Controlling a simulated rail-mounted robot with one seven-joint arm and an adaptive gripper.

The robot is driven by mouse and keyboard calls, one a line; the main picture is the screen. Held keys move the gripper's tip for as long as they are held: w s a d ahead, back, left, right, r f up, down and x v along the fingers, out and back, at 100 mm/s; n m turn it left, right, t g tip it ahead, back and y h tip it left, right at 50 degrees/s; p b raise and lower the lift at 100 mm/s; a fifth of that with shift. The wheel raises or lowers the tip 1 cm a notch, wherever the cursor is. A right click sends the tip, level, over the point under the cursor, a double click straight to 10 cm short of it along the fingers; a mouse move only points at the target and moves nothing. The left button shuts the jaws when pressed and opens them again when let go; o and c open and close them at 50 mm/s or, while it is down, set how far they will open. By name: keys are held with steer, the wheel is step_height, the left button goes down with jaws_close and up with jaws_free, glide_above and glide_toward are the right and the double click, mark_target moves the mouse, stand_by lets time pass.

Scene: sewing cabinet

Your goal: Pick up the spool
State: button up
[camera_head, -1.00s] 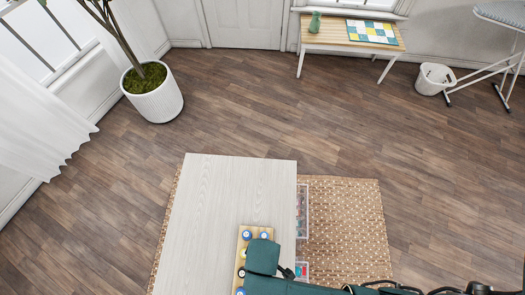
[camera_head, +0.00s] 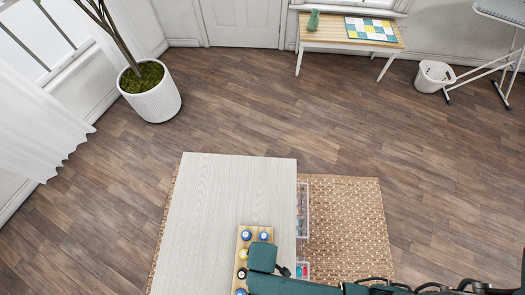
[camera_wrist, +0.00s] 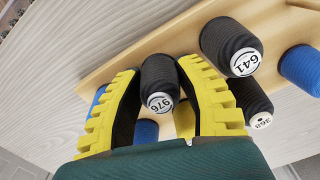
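In the wrist view, my gripper (camera_wrist: 161,80) has its two yellow ridged fingers spread on either side of a black spool marked 976 (camera_wrist: 159,76). The spool stands between the fingers near their tips; I cannot tell whether they touch it. Other spools stand on the wooden rack: black 641 (camera_wrist: 230,45), black 368 (camera_wrist: 251,103), a blue one (camera_wrist: 300,68) and a yellow one (camera_wrist: 185,118) partly behind the right finger. In the head view, my dark green arm hides part of the rack (camera_head: 246,232) and the fingers.
The rack stands on a pale wood cabinet top (camera_head: 215,200), which is bare towards the back. Clear drawers (camera_head: 302,210) stick out on its right above a woven rug (camera_head: 345,215). A potted plant (camera_head: 152,95) and a bench (camera_head: 350,32) are far off.

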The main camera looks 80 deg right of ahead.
steer(key=shift+c, duration=0.8)
steer(key=shift+r, duration=0.1)
step_height(320, 180, up, 10)
steer(key=shift+f+p, duration=0.1)
steer(key=shift+p, duration=0.95)
